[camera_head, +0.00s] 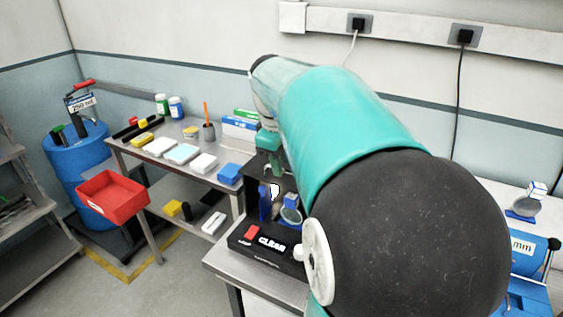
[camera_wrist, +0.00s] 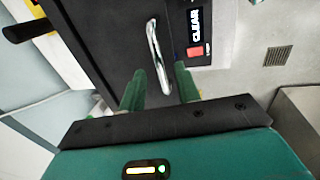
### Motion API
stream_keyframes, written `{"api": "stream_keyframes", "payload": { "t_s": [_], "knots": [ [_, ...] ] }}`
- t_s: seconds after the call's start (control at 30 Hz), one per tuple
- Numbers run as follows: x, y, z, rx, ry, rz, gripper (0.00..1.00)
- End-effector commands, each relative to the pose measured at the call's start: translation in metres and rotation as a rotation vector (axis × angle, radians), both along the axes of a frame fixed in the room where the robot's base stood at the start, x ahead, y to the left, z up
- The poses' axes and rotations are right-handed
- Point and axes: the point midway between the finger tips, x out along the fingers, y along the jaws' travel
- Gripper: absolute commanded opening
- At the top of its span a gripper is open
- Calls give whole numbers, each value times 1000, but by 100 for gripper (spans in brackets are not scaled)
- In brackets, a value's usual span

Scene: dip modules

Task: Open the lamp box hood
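In the head view my gripper (camera_head: 273,165) is small above the box, and my arm hides much of the area.
Left is a bench with a blue block (camera_head: 230,174), white boxes and bottles. A red bin (camera_head: 112,196) and a blue drum (camera_head: 75,160) stand farther left. Blue-based items (camera_head: 290,212) show near the box. Blue equipment (camera_head: 530,262) stands at right.

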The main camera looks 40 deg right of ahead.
Motion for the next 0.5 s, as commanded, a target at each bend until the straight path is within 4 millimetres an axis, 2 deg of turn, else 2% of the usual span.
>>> {"api": "stream_keyframes", "payload": {
  "t_s": [0.1, 0.37, 0.5],
  "knots": [
    [1, -1, -8, 1, 1, 1, 33],
    [1, -1, -9, 0, -1, 2, 33],
    [1, -1, -9, 0, -1, 1, 9]
  ]
}}
